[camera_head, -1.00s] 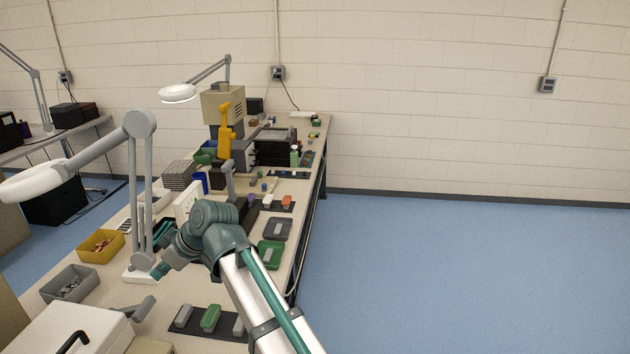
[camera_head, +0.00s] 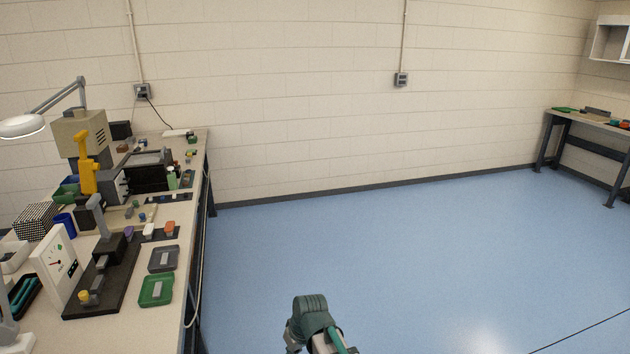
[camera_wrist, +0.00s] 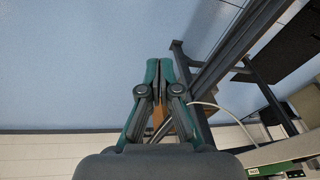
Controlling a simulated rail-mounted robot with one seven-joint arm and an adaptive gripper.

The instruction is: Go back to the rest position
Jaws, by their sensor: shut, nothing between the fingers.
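My gripper (camera_wrist: 159,68) shows in the wrist view with its two green fingertips together and nothing between them. Beyond it are blue floor, the dark table frame and the pale wall, which appears at the bottom of that view. In the head view only a green and silver part of my arm shows, low in the middle, over open floor to the right of the bench. The gripper itself is not visible there.
Another table (camera_head: 590,124) stands far right. The blue floor (camera_head: 400,240) between is clear.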

